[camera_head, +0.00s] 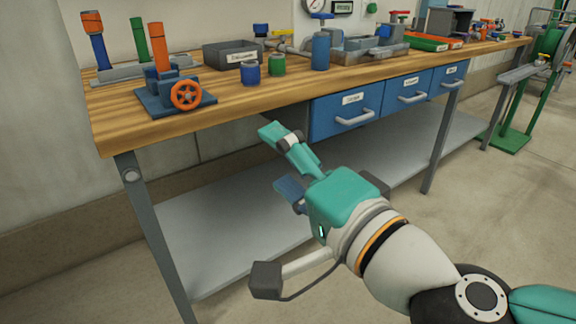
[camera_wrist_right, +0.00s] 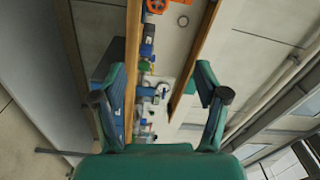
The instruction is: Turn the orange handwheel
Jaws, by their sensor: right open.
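The orange handwheel (camera_head: 186,95) is a small spoked wheel on the front of a blue valve body (camera_head: 165,85). The valve stands on a blue base plate near the left front edge of the workbench, with an orange post rising from it. My right gripper (camera_head: 280,160) is open and empty, in front of the bench and below its top, to the right of the handwheel and apart from it. In the right wrist view the open fingers (camera_wrist_right: 160,75) frame the bench, and an orange part, seemingly the handwheel (camera_wrist_right: 156,5), shows at the top edge. My left gripper is not in view.
The wooden workbench (camera_head: 120,125) has blue drawers (camera_head: 350,113) with grey handles below its top, right of my gripper. Blue and green jars (camera_head: 278,65) and a grey bin (camera_head: 230,53) stand right of the valve. A lower shelf (camera_head: 200,240) lies beneath.

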